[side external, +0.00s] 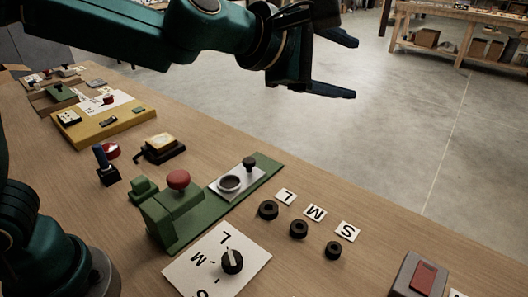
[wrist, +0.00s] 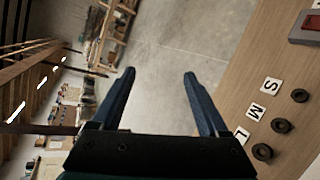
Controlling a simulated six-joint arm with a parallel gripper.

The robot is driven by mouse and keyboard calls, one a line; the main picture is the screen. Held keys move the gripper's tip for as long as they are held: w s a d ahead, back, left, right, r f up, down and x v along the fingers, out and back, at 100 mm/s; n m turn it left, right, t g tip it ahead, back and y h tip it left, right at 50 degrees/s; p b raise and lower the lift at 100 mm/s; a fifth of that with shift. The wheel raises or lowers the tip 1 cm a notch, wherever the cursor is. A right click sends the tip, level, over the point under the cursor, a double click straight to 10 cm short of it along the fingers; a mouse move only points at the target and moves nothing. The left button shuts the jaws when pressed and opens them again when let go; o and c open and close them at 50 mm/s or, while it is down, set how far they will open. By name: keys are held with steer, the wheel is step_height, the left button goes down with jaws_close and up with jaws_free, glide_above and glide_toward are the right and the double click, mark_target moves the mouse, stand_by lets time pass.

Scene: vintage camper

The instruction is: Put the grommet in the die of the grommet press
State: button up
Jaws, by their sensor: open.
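Three dark ring-shaped grommets lie in a row on the bench beside white cards: the large one (side external: 268,210) by L, the middle one (side external: 298,229) by M, the small one (side external: 333,250) by S. The green grommet press (side external: 172,212) has a red knob and a pale plate carrying a grey ring-shaped die (side external: 229,184). A black dial (side external: 232,262) on a white L-M-S card seems to point toward L. My gripper (side external: 350,68) is open and empty, high above and beyond the bench's far edge. The wrist view shows its spread fingers (wrist: 159,73) and the grommets at right.
A grey box with a red switch (side external: 422,278) stands at the front right. A stamp (side external: 107,165), an ink pad (side external: 160,147) and a yellow board (side external: 105,122) lie left of the press. The floor beyond is open.

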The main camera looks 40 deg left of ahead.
steer(key=s+a+f+m+g, duration=0.2)
steer(key=s+a+m, duration=0.3)
steer(key=s+m, duration=0.5)
steer(key=shift+s+a+f+m+g, duration=0.3)
steer(key=shift+s+m+g, duration=0.1)
steer(key=shift+g, duration=0.2)
steer(key=shift+o, duration=0.5)
steer(key=s+a+f+m+g+y, duration=0.4)
steer(key=s+a+f+m, duration=0.4)
steer(key=s, duration=0.6)
steer(key=shift+a+f, duration=0.95)
steer(key=shift+a, duration=0.3)
steer(key=shift+s, duration=0.1)
steer(key=shift+r, duration=0.1)
